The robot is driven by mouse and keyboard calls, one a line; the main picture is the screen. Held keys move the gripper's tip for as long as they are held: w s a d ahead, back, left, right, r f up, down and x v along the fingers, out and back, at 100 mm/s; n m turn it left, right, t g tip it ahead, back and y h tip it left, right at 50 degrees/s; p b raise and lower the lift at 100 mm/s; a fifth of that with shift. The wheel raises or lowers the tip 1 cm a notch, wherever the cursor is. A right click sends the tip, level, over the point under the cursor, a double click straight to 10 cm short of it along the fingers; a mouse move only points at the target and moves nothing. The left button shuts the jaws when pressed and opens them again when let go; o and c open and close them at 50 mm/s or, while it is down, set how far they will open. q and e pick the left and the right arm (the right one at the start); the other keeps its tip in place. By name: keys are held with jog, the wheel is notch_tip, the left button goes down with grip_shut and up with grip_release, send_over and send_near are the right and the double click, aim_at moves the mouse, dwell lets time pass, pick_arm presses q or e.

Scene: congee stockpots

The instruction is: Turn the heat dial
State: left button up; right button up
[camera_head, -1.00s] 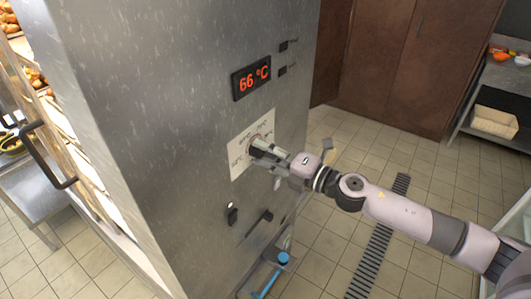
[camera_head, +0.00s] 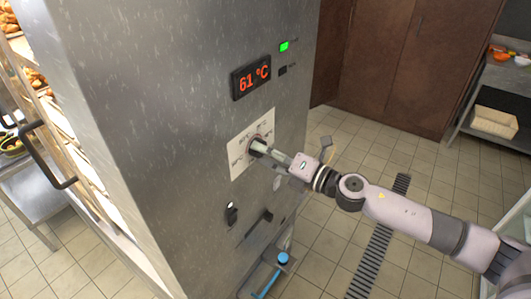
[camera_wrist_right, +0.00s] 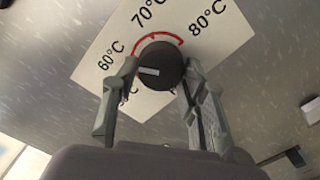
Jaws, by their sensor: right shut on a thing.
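The black round heat dial (camera_wrist_right: 163,62) sits on a white scale plate (camera_head: 238,150) on the steel cabinet's side. In the wrist view the plate reads 60, 70 and 80 °C; a lower-left label is partly hidden by a finger. A red arc runs above the dial, and its white mark lies toward the left. My right gripper (camera_wrist_right: 160,75) is shut on the dial, one grey finger on each side; it also shows in the head view (camera_head: 266,151). The red display (camera_head: 251,77) above reads 61 °C. My left gripper is out of view.
A green lamp (camera_head: 284,47) is lit beside the display, with a dark lamp (camera_head: 283,70) below it. A black switch (camera_head: 232,213) and a drain valve with a blue knob (camera_head: 283,258) are lower down.

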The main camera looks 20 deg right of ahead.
jog(key=o, duration=1.1)
jog(key=shift+o, duration=0.2)
jog(key=shift+s, duration=0.1)
jog(key=v, duration=1.2)
